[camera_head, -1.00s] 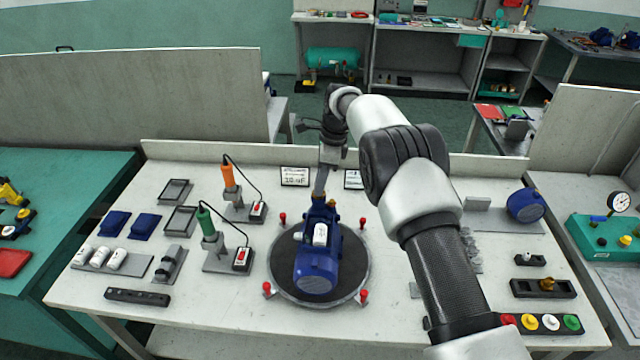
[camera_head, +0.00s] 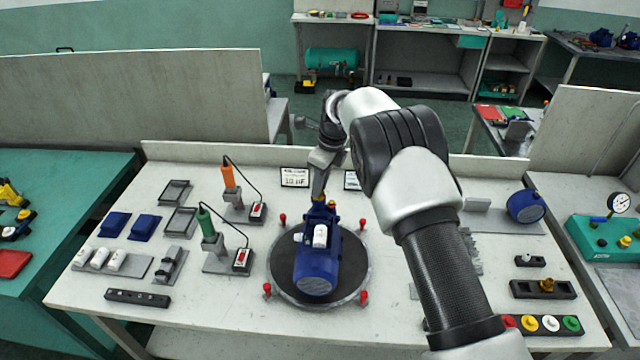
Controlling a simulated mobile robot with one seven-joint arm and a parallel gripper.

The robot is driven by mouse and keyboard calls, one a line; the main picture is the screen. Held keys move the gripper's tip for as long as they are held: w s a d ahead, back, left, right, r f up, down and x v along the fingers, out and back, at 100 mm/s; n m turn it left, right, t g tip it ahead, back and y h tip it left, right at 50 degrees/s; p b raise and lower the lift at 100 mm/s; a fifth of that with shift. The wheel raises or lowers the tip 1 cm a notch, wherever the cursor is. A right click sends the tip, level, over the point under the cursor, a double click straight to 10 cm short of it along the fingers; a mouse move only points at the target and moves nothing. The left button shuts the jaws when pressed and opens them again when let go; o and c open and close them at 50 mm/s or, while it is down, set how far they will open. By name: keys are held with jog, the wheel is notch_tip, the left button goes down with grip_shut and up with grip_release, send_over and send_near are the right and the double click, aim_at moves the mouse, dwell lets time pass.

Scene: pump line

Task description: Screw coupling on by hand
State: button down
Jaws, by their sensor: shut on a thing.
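A blue pump (camera_head: 318,268) with a white box on top sits on the round dark turntable (camera_head: 282,288) in the middle of the bench. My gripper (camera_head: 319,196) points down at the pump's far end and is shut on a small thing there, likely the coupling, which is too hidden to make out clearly. A small brass-coloured piece (camera_head: 332,205) shows at the pump's far end, right by my fingertips. I cannot tell how the coupling sits on the thread.
Red-topped clamps (camera_head: 364,297) stand around the turntable. Left are a green-handled screwdriver (camera_head: 208,222) and an orange-handled one (camera_head: 228,177) in corded stands. At right are a blue round part (camera_head: 526,206) and a button panel (camera_head: 550,323).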

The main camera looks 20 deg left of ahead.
jog(key=shift+s+f+m, duration=0.15)
jog(key=shift+m, duration=0.95)
jog(key=m+t, duration=0.1)
jog(key=m, duration=0.2)
jog(key=shift+s, duration=0.1)
jog(key=c, duration=1.7)
grip_release()
jog(key=n, duration=0.2)
jog(key=shift+w+n, duration=0.2)
jog(key=shift+n, duration=0.1)
jog(key=shift+g, duration=0.3)
jog(key=shift+n, duration=0.3)
